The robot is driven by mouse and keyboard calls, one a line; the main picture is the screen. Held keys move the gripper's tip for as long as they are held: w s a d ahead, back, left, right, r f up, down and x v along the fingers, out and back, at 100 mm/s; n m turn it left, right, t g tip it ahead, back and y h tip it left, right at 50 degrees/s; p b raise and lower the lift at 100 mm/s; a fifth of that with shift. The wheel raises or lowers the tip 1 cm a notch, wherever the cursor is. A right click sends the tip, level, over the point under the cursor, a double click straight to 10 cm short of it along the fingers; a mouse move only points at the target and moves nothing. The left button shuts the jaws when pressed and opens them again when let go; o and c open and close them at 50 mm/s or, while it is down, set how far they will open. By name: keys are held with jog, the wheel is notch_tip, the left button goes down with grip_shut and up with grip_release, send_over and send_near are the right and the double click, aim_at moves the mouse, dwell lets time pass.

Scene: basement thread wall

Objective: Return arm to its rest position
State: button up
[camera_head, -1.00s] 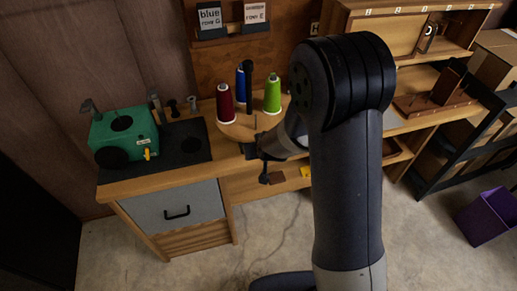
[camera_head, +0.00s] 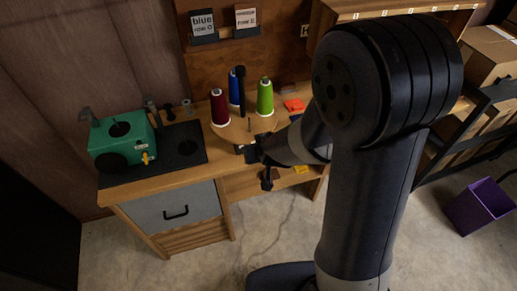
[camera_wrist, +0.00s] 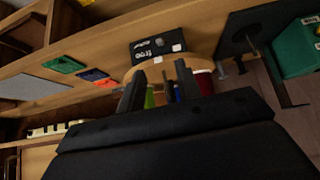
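My arm reaches across the right half of the head view. My gripper (camera_head: 266,164) is at its end, in front of the bench edge and below the round wooden stand. In the wrist view my gripper (camera_wrist: 159,86) has its two dark fingers apart, and I see nothing held between them. A dark red cone (camera_head: 220,108), a blue cone (camera_head: 234,88) and a green cone (camera_head: 265,97) of thread stand upright on the round stand (camera_head: 243,131). They are apart from the gripper and partly hidden by the fingers in the wrist view.
A green machine (camera_head: 122,138) sits on a black mat (camera_head: 190,147) at the bench's left. A drawer (camera_head: 172,207) is below. A purple bin (camera_head: 481,207) stands on the floor at right. Floor in front is open.

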jog(key=b+x, duration=0.4)
jog(key=x, duration=0.7)
jog(key=shift+b, duration=0.3)
jog(key=shift+r, duration=0.1)
jog(key=shift+r, duration=0.1)
